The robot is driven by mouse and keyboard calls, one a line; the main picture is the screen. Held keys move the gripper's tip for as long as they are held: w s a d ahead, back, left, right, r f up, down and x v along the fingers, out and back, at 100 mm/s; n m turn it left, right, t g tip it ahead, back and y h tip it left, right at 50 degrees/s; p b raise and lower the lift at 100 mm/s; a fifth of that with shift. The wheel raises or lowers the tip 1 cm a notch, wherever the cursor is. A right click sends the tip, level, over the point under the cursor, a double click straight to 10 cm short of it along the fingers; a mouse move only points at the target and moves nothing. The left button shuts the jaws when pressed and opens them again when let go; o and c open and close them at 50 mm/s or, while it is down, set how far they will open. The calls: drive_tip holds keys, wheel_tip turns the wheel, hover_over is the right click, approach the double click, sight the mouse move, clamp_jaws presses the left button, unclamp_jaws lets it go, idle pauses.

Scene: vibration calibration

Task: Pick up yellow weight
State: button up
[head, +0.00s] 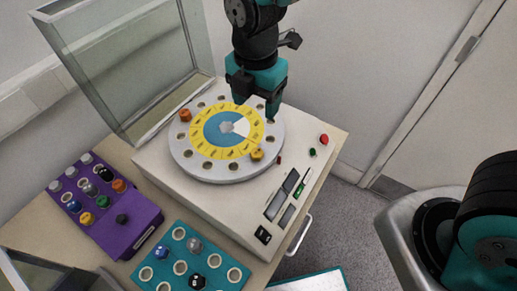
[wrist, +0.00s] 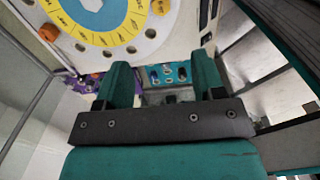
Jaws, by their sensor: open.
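A yellow weight (head: 257,154) sits at the near edge of the round white disc (head: 205,171) on the machine. It also shows at the top of the wrist view (wrist: 160,7). Another yellow weight (head: 86,218) stands in the purple rack (head: 131,211) at the left. My gripper (head: 256,106) is open and empty above the far side of the disc, apart from both yellow weights. Its two fingers (wrist: 162,75) show spread apart in the wrist view.
An orange weight (head: 185,115) sits on the disc's left side. A teal rack (head: 213,268) holds several weights at the front. A glass case (head: 125,65) stands behind on the left. Buttons and switches (head: 283,193) lie on the machine's right side.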

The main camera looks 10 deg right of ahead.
drive_tip(key=p, duration=0.3)
hover_over(257, 152)
wheel_tip(257, 152, down, 11)
drive_tip(key=shift+r, duration=0.2)
drive_tip(key=shift+f+p, duration=1.15)
drive_tip(key=shift+f, duration=1.6)
drive_tip(key=shift+c, duration=0.3)
drive_tip(key=c, duration=0.9)
